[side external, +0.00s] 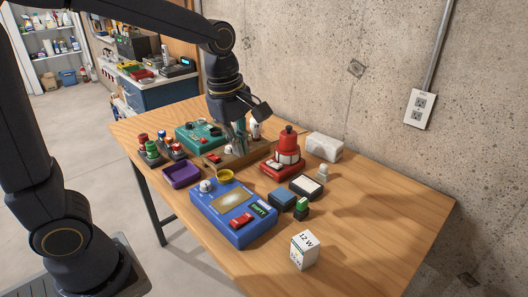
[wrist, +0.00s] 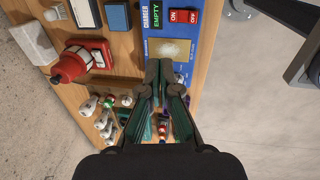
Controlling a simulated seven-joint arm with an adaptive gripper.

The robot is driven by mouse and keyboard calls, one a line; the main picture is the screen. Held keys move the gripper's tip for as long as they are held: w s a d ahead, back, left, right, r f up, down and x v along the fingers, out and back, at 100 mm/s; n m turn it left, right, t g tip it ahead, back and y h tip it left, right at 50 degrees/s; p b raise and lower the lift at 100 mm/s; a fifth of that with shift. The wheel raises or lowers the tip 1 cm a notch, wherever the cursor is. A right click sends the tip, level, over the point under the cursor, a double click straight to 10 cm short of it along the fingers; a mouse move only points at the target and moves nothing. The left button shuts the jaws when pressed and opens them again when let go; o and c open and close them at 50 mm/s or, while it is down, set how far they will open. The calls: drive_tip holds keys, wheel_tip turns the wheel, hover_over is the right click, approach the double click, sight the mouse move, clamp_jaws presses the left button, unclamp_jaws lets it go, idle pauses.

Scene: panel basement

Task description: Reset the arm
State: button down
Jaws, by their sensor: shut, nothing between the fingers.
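My gripper (side external: 237,135) hangs over the back middle of the wooden table, pointing down. In the wrist view its two fingers (wrist: 159,66) are together with nothing between them. They show in front of the blue charger box (side external: 232,222), which has a display, a red switch and a green EMPTY sign; it also shows in the wrist view (wrist: 155,28). In the side view my gripper is above a wooden holder (side external: 241,158) with white bulb-like pieces, partly hidden by the fingers. Whether the fingertips touch anything there I cannot tell.
A red lantern-like object (side external: 287,152), a teal box (side external: 196,134), a purple tray (side external: 181,175), a blue block (side external: 281,200) and a 12 W carton (side external: 304,250) stand on the table (side external: 375,215). The table's right side is clear. A concrete wall (side external: 350,70) rises behind.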

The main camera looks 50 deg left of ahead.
drive_tip(key=s+a+r+m+t, duration=0.1)
drive_tip(key=s+m+t, duration=0.1)
drive_tip(key=s+m, duration=0.4)
drive_tip(key=s+a+r+m+t, duration=0.1)
drive_tip(key=s+m, duration=0.6)
drive_tip(key=m, duration=0.5)
drive_tip(key=shift+s+a+r+t, duration=0.15)
drive_tip(key=shift+a+r+t, duration=0.1)
drive_tip(key=shift+t, duration=0.15)
drive_tip(key=c, duration=1.8)
unclamp_jaws()
drive_tip(key=shift+c, duration=0.2)
